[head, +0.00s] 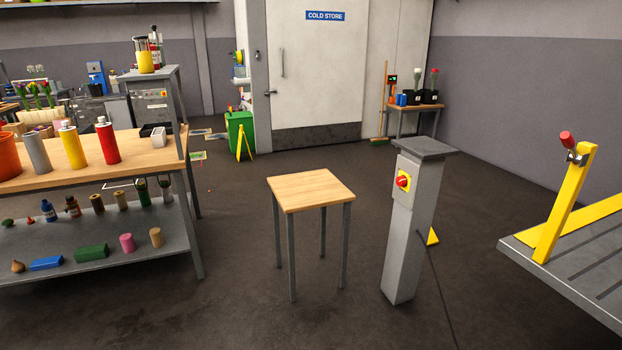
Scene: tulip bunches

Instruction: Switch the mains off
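A red rotary mains switch (403,181) sits on a pale plate with yellow around the knob. It is mounted near the top of a grey pedestal (402,250) in the head view, right of centre. The pedestal stands upright on the floor and has a flat dark grey cap. The knob's exact position is too small to tell. My gripper is not in view.
A small wooden-topped table (311,188) stands just left of the pedestal. A workbench (80,160) with bottles is at left. A grey platform with a yellow post (562,205) is at right. A cable runs along the floor from the pedestal. Open floor lies between them.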

